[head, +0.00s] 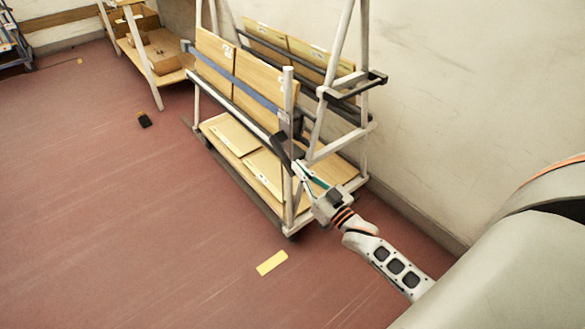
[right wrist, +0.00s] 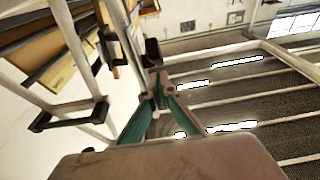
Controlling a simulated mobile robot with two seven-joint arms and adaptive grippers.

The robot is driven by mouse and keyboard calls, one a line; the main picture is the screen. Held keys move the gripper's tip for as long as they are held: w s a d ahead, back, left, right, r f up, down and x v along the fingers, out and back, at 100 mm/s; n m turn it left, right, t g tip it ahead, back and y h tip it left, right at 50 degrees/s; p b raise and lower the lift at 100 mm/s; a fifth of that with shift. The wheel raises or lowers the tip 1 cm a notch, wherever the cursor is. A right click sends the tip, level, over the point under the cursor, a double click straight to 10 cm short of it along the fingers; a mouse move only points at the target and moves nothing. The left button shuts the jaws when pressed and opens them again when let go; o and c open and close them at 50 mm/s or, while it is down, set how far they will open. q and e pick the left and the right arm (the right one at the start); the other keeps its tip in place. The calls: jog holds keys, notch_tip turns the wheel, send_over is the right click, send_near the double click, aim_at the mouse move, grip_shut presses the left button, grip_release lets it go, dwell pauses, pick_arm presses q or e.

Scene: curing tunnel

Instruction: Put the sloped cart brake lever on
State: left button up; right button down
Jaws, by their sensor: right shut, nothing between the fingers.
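The sloped cart (head: 289,110) has white posts and leaning wooden panels. It stands in the middle of the head view, close to the wall. A dark bar-like piece (head: 282,147), which looks like the brake lever, sits by the near corner post. My right gripper (head: 300,170) is at that corner, just below the dark piece. Its fingertips (right wrist: 158,88) meet in the right wrist view, with nothing held. A dark piece (right wrist: 153,50) shows just beyond them; I cannot tell whether they touch it. My left gripper is not in view.
The cart's lower deck (head: 232,150) carries flat boards. A black bracket (head: 350,88) juts from its right side. A wooden shelf with boxes (head: 160,55) stands at the back left. A small black object (head: 144,119) and a yellow floor mark (head: 271,263) lie on open red floor.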

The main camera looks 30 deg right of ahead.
pick_arm(q)
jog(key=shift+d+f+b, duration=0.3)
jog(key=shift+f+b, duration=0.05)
jog(key=shift+b, duration=0.4)
pick_arm(e)
jog(key=shift+w+f, duration=0.15)
jog(key=shift+f, duration=0.8)
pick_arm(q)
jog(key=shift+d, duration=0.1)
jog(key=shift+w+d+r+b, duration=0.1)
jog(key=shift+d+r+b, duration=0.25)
pick_arm(e)
jog(key=shift+w, duration=0.15)
